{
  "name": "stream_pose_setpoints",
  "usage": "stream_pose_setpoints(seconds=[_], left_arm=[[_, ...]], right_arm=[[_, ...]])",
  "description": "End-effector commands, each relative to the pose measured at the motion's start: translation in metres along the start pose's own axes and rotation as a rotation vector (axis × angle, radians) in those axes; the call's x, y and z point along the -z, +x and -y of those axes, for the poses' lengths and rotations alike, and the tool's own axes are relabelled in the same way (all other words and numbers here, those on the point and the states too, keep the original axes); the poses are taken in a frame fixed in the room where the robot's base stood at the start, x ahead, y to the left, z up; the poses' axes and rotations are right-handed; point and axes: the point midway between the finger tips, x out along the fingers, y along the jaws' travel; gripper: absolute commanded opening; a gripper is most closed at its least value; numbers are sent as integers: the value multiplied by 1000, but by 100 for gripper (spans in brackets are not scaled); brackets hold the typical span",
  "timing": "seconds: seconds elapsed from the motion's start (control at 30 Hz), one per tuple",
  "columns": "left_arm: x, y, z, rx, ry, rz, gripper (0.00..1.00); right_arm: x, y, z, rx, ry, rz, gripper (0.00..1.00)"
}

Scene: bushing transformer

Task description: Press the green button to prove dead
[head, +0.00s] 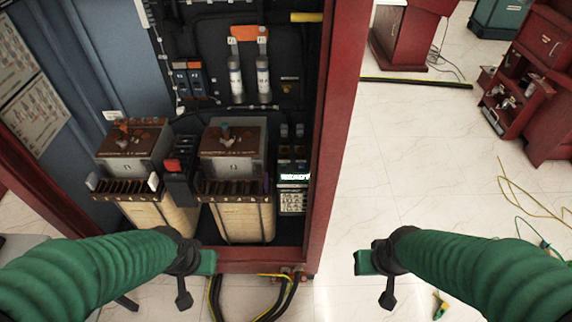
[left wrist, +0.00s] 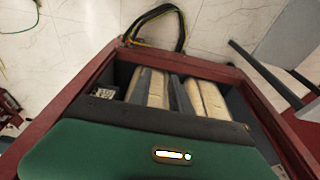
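No green button can be made out in either view. A small device with a lit display (head: 293,178) and a light keypad (head: 291,201) sits low at the right inside the open red cabinet (head: 318,150). My left gripper (head: 195,277) is in front of the cabinet's lower edge, left of and nearer than that device. My right gripper (head: 377,277) is over the open floor, right of the cabinet. Both look empty and apart from the equipment. Their finger gap cannot be judged. In the left wrist view, a green part of mine with a lit indicator covers the lower middle.
Two transformers, left (head: 133,150) and right (head: 233,150), fill the cabinet's lower part, with cylindrical fuses (head: 249,78) above. Dark cables (head: 284,298) come out at its front foot. Floor to the right is mostly clear, with a yellow-green wire (head: 525,195) and red furniture (head: 535,85).

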Motion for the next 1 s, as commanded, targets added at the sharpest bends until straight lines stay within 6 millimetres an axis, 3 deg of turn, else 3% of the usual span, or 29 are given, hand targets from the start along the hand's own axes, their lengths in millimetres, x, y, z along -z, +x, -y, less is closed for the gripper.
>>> stream_pose_setpoints(seconds=[0.03, 0.17, 1.0], left_arm=[[0, 0, 0, 0, 0, 0, 17], [0, 0, 0, 0, -1, 0, 0], [0, 0, 0, 0, -1, 0, 0]], right_arm=[[0, 0, 0, 0, 0, 0, 36], [0, 0, 0, 0, -1, 0, 36], [0, 0, 0, 0, -1, 0, 36]])
